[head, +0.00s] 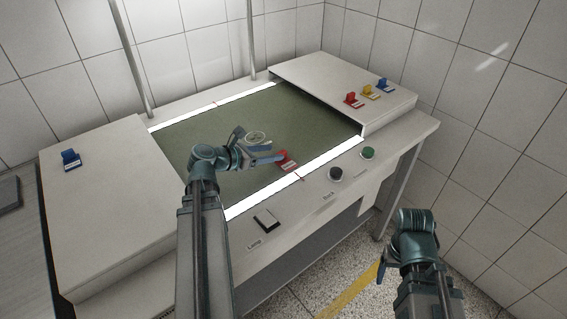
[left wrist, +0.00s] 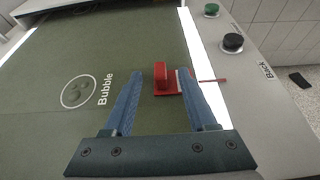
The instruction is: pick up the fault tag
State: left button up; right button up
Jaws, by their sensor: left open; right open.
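A red tag (head: 288,160) with a white label lies on the green belt (head: 200,150), near the bright strip along its front edge. It also shows in the left wrist view (left wrist: 161,78). My left gripper (head: 262,150) is over the belt, open, beside the tag. In the left wrist view its two blue fingers (left wrist: 158,88) point at the tag, which shows between and around their tips; contact cannot be told. My right gripper (head: 383,270) is partly hidden by its wrist. It is away from the table, at the lower right, with nothing seen in it.
Red (head: 354,100), yellow (head: 370,92) and blue (head: 384,85) tags stand on the right cover (head: 335,80). Another blue tag (head: 70,157) is on the left cover (head: 110,210). A black knob (head: 335,173), green button (head: 367,153) and lamp switch (head: 266,218) line the front ledge.

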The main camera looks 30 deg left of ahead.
aim_at(283, 151)
pick_arm(q)
jog(key=shift+w+d+f, duration=0.15)
jog(key=shift+w+d, duration=0.05)
jog(key=shift+w, duration=0.2)
jog(key=shift+f, duration=0.1)
jog(key=shift+w+f+b, duration=0.2)
jog(key=shift+w+b, duration=0.05)
jog(key=shift+b, duration=0.05)
jog(key=b+x, duration=0.2)
jog(key=x, duration=0.2)
jog(key=shift+w+d+f, duration=0.15)
jog(key=shift+w+f, duration=0.05)
jog(key=shift+f, duration=0.1)
grip_shut()
